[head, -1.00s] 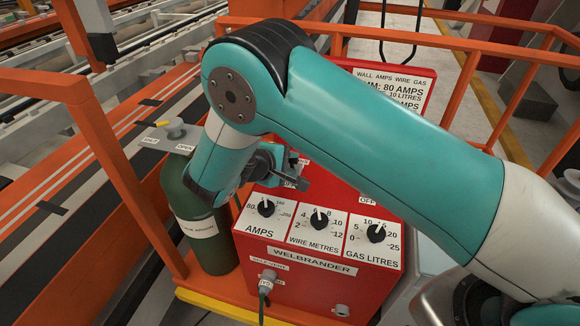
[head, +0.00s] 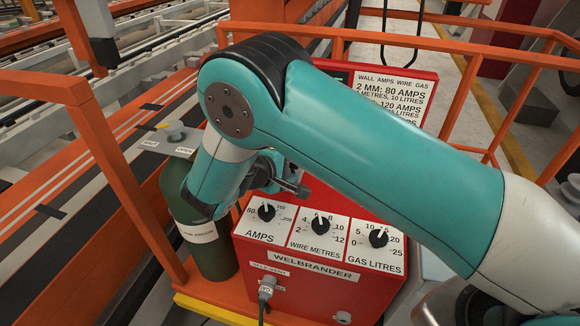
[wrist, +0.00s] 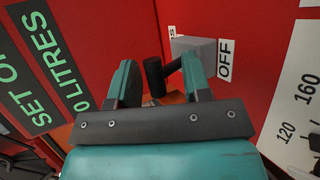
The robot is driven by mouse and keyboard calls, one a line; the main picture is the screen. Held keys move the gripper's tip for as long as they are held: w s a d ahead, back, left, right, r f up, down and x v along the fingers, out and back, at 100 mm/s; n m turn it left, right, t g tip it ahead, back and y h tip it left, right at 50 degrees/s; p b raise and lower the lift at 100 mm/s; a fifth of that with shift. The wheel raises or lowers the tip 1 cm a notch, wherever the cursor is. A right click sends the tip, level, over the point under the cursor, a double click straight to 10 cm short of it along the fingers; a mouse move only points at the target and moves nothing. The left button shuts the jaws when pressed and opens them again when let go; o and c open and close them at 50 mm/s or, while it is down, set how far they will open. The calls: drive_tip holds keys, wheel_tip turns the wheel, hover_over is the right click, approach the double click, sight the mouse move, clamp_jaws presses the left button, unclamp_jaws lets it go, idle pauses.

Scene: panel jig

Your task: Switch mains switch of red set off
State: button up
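The red set (head: 300,292) is a red cabinet with three black dials on its sloped front. Its mains switch appears in the wrist view as a grey box (wrist: 196,48) with a black lever (wrist: 155,76) sticking out. A white OFF label (wrist: 226,58) is right of the box; another label behind it is mostly hidden. My gripper (wrist: 160,78) is open, its two teal fingers spread on either side of the lever tip, with gaps visible. In the head view my gripper (head: 292,186) is above the dials; my arm hides the switch.
A green gas bottle (head: 206,250) with a grey valve stands left of the cabinet. Orange rails (head: 120,170) run left and behind. A settings sign (head: 395,92) stands at the back. A plug (head: 266,288) and cable hang at the cabinet's front.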

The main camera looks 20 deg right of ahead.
drive_tip(key=shift+s+f, duration=0.1)
drive_tip(key=shift+f, duration=0.2)
